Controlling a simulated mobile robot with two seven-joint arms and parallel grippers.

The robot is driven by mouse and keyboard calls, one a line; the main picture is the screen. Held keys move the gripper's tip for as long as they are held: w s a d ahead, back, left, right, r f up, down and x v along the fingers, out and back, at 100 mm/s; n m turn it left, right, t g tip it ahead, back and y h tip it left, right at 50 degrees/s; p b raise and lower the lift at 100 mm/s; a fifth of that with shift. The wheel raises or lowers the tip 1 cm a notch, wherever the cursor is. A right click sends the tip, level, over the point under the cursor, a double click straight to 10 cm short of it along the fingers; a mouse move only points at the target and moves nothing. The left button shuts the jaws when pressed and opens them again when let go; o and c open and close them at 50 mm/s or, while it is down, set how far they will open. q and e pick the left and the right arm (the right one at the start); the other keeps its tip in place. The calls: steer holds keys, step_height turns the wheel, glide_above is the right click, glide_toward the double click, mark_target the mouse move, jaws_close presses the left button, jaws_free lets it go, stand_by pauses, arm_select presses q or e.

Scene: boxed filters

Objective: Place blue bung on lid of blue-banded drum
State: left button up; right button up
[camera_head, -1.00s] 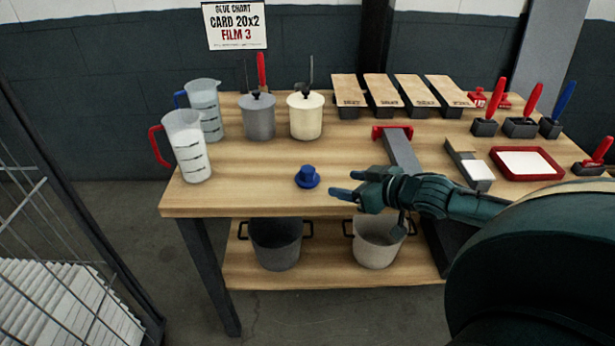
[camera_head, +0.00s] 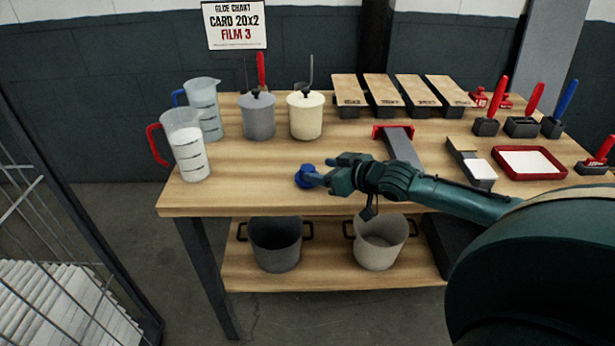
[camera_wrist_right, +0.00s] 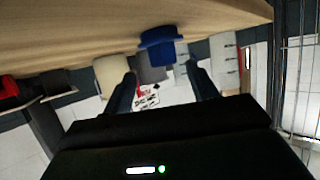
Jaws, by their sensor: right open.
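The blue bung (camera_head: 302,178) stands near the front edge of the wooden table in the head view, partly hidden by my right gripper's fingers. My right gripper (camera_head: 322,169) is open and reaches in from the right, with its fingertips at the bung. In the right wrist view the bung (camera_wrist_right: 160,45) appears just beyond the two open fingertips, roughly between them sideways; contact cannot be told. My left gripper is not in view. I see no drum with a blue band in these frames.
A grey lidded pot (camera_head: 258,118), a cream lidded pot (camera_head: 306,117), a red-handled jug (camera_head: 187,148) and a blue-handled jug (camera_head: 205,108) stand behind and left. A red-ended grey bar (camera_head: 404,148) lies right of the gripper. Two open pots sit on the lower shelf.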

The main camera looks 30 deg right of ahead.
mark_target(311, 170)
steer(key=shift+a+x, duration=0.2)
steer(key=shift+x, duration=1.15)
steer(key=shift+a+x, duration=0.15)
steer(key=shift+x, duration=1.15)
steer(key=c, duration=1.1)
